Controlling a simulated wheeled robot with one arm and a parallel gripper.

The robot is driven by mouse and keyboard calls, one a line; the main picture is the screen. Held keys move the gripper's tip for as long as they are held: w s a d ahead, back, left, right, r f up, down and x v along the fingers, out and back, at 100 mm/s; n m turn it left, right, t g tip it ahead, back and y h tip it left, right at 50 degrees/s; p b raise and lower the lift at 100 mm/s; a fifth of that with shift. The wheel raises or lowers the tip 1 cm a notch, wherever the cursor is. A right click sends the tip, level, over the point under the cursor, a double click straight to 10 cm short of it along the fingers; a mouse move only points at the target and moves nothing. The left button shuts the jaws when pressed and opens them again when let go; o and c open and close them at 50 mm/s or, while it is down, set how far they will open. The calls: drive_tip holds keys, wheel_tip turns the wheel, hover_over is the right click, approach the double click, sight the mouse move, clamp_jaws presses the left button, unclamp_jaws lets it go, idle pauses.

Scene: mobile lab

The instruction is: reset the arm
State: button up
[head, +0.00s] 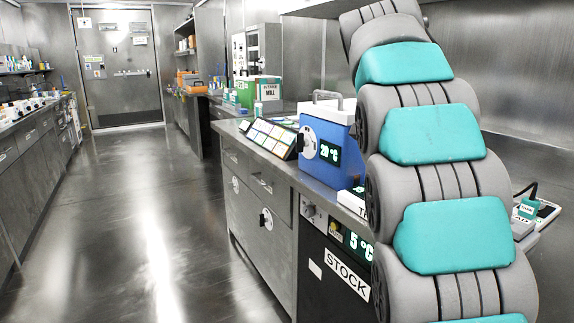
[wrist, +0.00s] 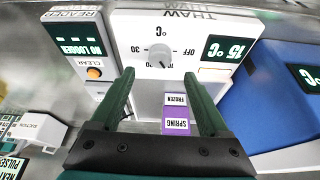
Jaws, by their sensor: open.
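My gripper (wrist: 161,75) shows in the wrist view with its two dark green fingers apart and nothing between them. It faces the front of a white THAW unit (wrist: 125,55), which appears upside down in this view. The unit has a dial (wrist: 160,55), a 15 °C display (wrist: 227,48) and a purple SPRING tag marked FROZEN (wrist: 175,118) below the dial. I cannot tell whether the fingertips touch the unit. In the head view my arm rises in a bent stack of grey and teal links at the right; my gripper is not visible there.
A READER box (wrist: 85,45) with an orange button stands beside the THAW unit, and a blue box (wrist: 270,110) on its other side. In the head view, a blue 20 °C box (head: 325,145) stands on the counter above a STOCK unit (head: 335,265). The aisle floor (head: 130,220) is clear.

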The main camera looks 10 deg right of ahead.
drive_tip(key=s+a+f+n+g+y, duration=0.1)
drive_tip(key=s+a+f+n, duration=0.4)
drive_tip(key=s+f, duration=0.4)
drive_tip(key=s+a+f+n+g+y, duration=0.1)
drive_tip(key=s+a+f+n, duration=0.3)
drive_tip(key=s+f, duration=0.6)
drive_tip(key=s+a+f+n+g+y, duration=0.1)
drive_tip(key=s+a+f+n, duration=0.4)
drive_tip(key=s, duration=0.8)
drive_tip(key=a+f+y, duration=0.1)
drive_tip(key=a+f, duration=0.2)
drive_tip(key=f, duration=0.2)
drive_tip(key=shift+s+n, duration=0.2)
drive_tip(key=shift+n, duration=0.1)
